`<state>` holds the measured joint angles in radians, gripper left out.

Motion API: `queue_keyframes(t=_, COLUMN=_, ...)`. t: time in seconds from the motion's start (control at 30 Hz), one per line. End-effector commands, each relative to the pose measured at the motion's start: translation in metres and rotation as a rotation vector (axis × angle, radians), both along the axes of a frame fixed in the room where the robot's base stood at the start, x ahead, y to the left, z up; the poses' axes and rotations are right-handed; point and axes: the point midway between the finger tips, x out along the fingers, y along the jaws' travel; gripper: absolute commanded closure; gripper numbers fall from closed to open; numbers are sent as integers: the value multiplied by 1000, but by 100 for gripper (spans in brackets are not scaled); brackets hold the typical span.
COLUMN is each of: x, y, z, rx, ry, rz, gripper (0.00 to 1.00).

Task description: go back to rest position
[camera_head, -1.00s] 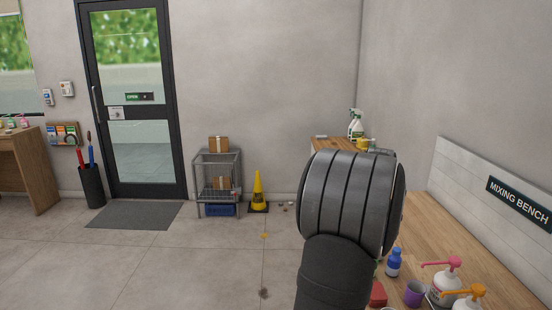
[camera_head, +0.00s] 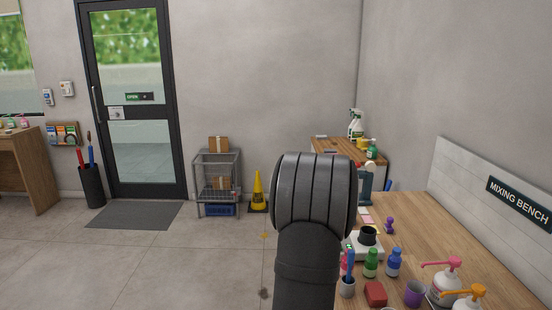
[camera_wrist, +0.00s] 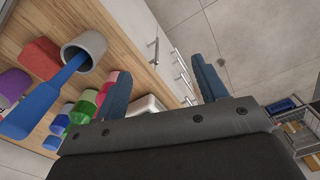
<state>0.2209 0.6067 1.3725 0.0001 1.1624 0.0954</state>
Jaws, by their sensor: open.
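My gripper (camera_wrist: 160,67) shows in the wrist view with its two blue fingers spread apart and nothing between them. It is beside the front edge of the wooden mixing bench (camera_head: 412,232), with white drawer fronts (camera_wrist: 160,40) and the floor beyond the fingers. In the head view my dark arm link stands left of the bench and hides part of its front edge; my gripper itself is hidden there.
Floor left of my arm is open.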

Motion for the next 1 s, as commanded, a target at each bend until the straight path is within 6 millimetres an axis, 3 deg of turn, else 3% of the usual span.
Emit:
queue_keyframes(t=0.47, x=-14, y=52, z=-81, rx=1, ry=3, rz=124, gripper=34)
queue_keyframes(t=1.0, x=-52, y=108, z=-164, rx=1, ry=3, rz=268, gripper=34)
